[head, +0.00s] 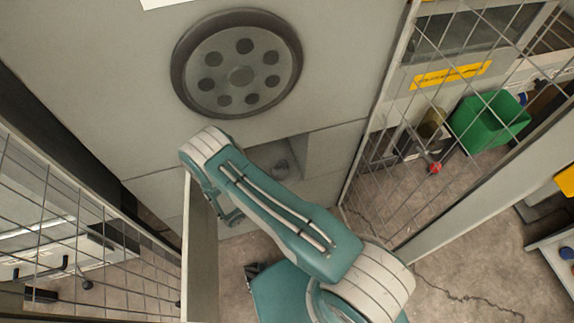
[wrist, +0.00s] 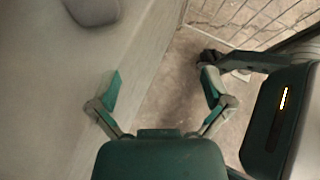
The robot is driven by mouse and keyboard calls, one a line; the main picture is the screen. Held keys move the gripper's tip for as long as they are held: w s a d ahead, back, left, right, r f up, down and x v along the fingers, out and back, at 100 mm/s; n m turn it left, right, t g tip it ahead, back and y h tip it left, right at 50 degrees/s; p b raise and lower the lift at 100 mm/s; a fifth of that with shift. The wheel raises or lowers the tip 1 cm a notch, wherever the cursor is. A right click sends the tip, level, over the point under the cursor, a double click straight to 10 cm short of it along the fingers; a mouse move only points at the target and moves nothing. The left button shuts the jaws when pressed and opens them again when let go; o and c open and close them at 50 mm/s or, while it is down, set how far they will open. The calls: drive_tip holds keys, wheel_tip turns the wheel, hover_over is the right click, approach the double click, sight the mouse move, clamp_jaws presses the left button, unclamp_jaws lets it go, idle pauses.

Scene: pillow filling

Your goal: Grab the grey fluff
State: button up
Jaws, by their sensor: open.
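The grey fluff (head: 281,169) is a small grey lump in the open recess (head: 293,150) of the pale machine in the head view, partly beside my arm's upper edge. My gripper (wrist: 161,90) is open and empty in the wrist view, with its two green fingers spread wide. In the head view my gripper (head: 232,214) is mostly hidden below my wrist, lower and left of the fluff. A rounded grey-brown shape (wrist: 92,9) is cut by the top edge of the wrist view; I cannot tell what it is.
An open door panel (head: 198,245) stands at the left of my gripper. A round vent (head: 237,64) sits above the recess. Wire mesh fences stand left (head: 60,220) and right (head: 385,140). A green bin (head: 490,121) is beyond the right fence. Bare floor (head: 240,250) lies below the recess.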

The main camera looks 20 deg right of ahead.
sight(281, 168)
drive_tip(key=w+r+n+t, duration=0.1)
drive_tip(key=w+r+t, duration=0.1)
drive_tip(key=w, duration=0.1)
drive_tip(key=w+a+r+n+t, duration=0.1)
drive_tip(key=w, duration=0.1)
drive_tip(key=shift+w+r+n+t+h, duration=0.1)
drive_tip(key=shift+r+n+t+h, duration=0.05)
drive_tip(key=shift+n+t+h, duration=0.2)
drive_tip(key=x, duration=0.4)
drive_tip(key=shift+w+d, duration=0.1)
drive_tip(key=shift+w, duration=0.1)
drive_tip(key=x, duration=0.6)
drive_tip(key=shift+w, duration=0.15)
drive_tip(key=c, duration=0.9)
